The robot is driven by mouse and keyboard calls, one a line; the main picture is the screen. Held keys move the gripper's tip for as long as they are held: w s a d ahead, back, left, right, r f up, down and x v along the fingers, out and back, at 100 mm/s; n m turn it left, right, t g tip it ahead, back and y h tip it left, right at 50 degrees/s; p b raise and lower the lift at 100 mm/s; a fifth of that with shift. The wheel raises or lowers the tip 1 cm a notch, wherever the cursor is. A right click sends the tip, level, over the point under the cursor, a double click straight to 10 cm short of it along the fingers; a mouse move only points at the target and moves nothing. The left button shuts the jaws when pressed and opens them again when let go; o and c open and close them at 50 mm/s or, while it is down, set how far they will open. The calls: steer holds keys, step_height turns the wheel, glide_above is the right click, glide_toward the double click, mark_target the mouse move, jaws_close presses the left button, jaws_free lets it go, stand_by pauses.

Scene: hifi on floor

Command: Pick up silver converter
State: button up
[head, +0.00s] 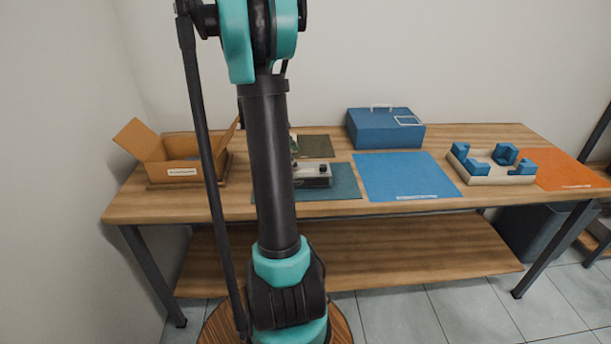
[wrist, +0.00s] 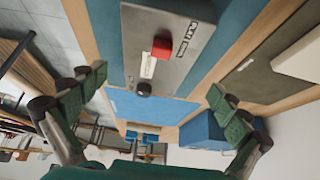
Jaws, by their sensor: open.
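The silver converter (head: 312,176) is a small grey box with dark parts, lying on a teal mat (head: 343,186) on the table; my arm partly covers it in the head view. In the wrist view the silver converter (wrist: 180,62) fills the upper middle, with a red button, a label and a dark round knob. My gripper (wrist: 157,90) is open and empty, its green-padded fingers spread wide to the left and right of the converter's near end. The fingers look apart from it. My gripper is hidden behind my arm in the head view.
A blue mat (head: 405,177) lies right of the teal mat, with a blue case (head: 385,129) behind it. An open cardboard box (head: 180,147) stands at left. A blue-cornered tray (head: 490,175) and an orange mat (head: 562,168) are at right. A dark olive mat (head: 317,146) lies behind.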

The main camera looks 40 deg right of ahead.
mark_target(305, 169)
steer(key=x, duration=0.5)
steer(key=shift+s+d+f, duration=0.1)
steer(key=shift+s+f, duration=0.05)
steer(key=shift+s, duration=0.15)
steer(key=shift+s+d+f, duration=0.15)
steer(key=shift+d+f, duration=0.1)
steer(key=shift+f, duration=0.3)
steer(key=shift+f, duration=0.25)
steer(key=c, duration=1.8)
